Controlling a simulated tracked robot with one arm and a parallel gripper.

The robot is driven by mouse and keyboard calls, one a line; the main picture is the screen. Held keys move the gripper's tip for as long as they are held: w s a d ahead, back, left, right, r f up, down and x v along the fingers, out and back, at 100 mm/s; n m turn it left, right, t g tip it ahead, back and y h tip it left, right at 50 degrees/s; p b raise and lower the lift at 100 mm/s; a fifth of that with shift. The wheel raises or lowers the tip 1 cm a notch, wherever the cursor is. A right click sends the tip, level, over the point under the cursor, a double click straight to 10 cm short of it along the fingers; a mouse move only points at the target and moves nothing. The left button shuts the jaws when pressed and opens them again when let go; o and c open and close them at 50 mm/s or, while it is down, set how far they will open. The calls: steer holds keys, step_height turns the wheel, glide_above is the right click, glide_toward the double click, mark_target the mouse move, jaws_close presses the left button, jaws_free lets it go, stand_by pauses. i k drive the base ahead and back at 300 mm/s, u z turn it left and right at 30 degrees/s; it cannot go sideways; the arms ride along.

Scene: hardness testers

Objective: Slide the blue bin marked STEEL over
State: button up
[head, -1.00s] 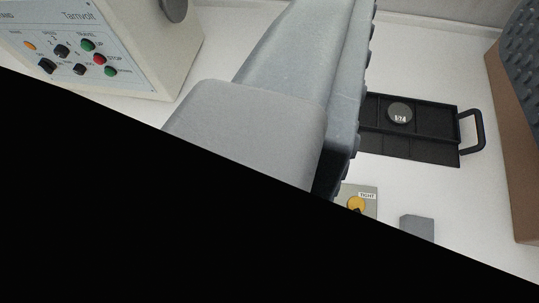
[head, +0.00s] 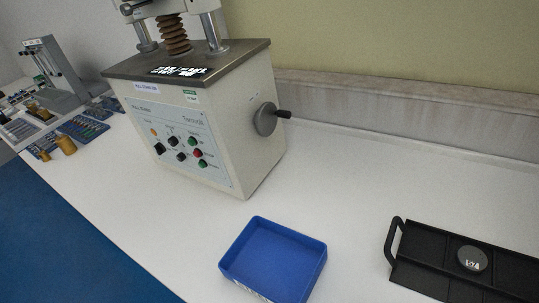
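A shallow, open blue bin (head: 272,258) stands on the white bench at the lower middle of the head view. It looks empty. A pale label shows on its front wall near the bottom edge of the picture, too oblique and cut off to read, so I cannot confirm the word STEEL. My gripper is not in the picture now, and nothing touches the bin.
A cream testing machine (head: 196,125) with buttons and a side crank (head: 268,119) stands behind the bin. A black tray (head: 425,250) with a handle and a round grey disc (head: 472,259) lies to the right. White bench (head: 350,190) between them is bare.

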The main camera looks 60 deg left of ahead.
mark_target(275, 263)
steer(key=u, duration=0.05)
steer(key=k, duration=1.75)
steer(key=u, duration=0.6)
steer(key=i, duration=1.05)
steer(key=z, duration=0.1)
